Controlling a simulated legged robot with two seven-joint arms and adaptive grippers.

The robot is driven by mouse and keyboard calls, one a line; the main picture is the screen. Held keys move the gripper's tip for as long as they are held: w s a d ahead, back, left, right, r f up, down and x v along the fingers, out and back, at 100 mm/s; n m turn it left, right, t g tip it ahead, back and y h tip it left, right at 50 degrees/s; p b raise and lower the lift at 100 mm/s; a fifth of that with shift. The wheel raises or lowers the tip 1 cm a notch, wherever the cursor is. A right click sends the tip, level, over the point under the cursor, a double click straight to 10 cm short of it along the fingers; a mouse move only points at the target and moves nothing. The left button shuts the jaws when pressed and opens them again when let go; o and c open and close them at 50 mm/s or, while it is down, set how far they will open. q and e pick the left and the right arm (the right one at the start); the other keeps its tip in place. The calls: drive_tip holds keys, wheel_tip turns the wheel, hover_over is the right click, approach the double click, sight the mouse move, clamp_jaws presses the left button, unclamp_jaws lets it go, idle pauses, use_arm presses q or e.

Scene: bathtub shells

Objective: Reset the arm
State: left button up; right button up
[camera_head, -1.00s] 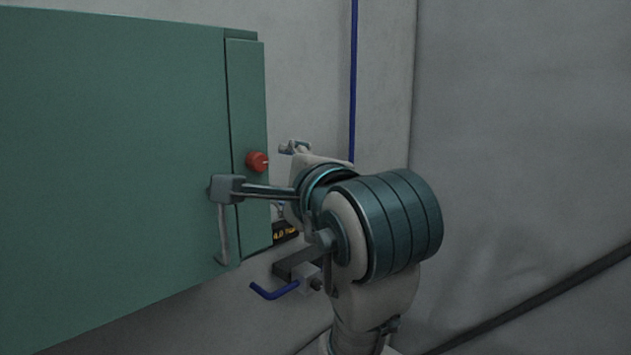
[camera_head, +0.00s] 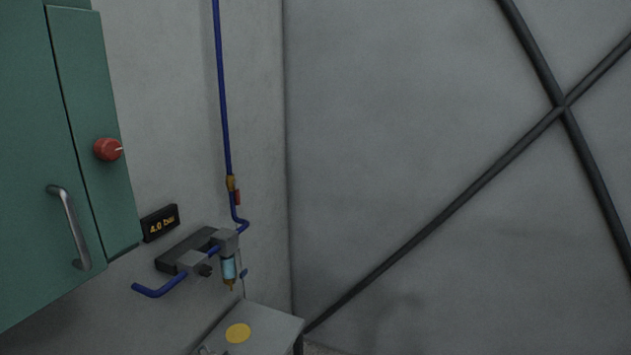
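Neither of my grippers shows in the head view, and no arm that I can make out is in the picture. The green cabinet (camera_head: 28,170) stands at the left edge. Its metal handle (camera_head: 69,228) is bare, with nothing touching it. A red knob (camera_head: 107,149) sits on the cabinet's narrow right panel.
A grey box (camera_head: 262,325) with a yellow disc (camera_head: 238,333) stands at the bottom. Dark crossed bars (camera_head: 480,180) run along the right wall.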

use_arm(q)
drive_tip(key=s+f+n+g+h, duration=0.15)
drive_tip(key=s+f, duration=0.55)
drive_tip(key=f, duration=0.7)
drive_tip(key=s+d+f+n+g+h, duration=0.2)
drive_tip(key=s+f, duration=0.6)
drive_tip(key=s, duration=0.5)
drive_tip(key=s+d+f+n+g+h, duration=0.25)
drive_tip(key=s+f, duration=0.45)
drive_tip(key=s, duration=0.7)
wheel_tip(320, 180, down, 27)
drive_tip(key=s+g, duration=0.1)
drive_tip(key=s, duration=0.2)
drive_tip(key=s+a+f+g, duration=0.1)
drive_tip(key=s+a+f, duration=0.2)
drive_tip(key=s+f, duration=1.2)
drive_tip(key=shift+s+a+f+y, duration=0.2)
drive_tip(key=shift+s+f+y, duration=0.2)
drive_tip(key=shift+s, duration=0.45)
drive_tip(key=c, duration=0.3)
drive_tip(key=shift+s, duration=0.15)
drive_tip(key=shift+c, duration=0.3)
